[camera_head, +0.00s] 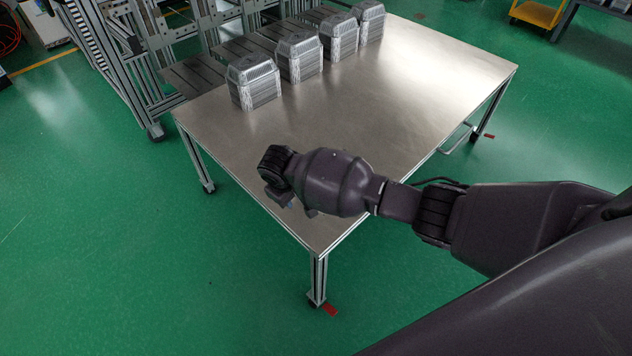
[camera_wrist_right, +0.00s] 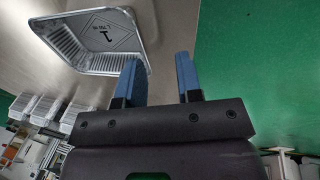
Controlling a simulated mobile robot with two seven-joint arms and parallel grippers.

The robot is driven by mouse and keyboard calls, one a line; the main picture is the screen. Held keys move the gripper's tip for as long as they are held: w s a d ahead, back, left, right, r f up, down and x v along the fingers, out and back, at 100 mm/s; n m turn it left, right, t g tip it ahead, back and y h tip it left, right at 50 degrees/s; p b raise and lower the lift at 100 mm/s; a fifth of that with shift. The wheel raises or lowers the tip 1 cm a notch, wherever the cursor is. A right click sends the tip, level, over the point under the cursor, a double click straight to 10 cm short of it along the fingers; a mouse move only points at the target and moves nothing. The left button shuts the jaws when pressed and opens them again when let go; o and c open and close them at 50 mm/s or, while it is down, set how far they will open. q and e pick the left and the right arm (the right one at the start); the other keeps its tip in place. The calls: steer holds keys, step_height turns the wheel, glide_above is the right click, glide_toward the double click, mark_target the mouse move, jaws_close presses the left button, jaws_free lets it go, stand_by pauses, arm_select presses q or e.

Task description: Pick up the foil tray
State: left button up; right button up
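In the head view the right gripper (camera_head: 290,204) is over the near part of the metal table, mostly hidden by my wrist. My left gripper is not in view.
Several stacks of foil trays stand in a row along the table's far left side, the nearest stack (camera_head: 254,82) at the left. The metal table (camera_head: 420,85) is bare on its right half. Aluminium frames (camera_head: 125,60) stand behind the stacks.

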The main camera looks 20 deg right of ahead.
steer(key=shift+h, duration=0.6)
steer(key=w+d+f+b, duration=0.2)
steer(key=w+f, duration=0.1)
steer(key=shift+w+d, duration=0.1)
steer(key=shift+d, duration=0.2)
steer(key=shift+w+d+f+b, duration=0.2)
steer(key=shift+f+b, duration=0.2)
steer(key=shift+f, duration=0.2)
steer(key=b+x, duration=0.2)
steer(key=x, duration=0.2)
steer(key=shift+w+a+f, duration=0.15)
steer(key=shift+w+f, duration=0.05)
steer(key=shift+f, duration=0.05)
steer(key=shift+w, duration=0.1)
steer(key=shift+r, duration=0.2)
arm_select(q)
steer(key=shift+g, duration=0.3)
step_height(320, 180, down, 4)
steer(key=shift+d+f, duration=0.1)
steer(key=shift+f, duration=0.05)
arm_select(e)
steer(key=shift+f, duration=0.1)
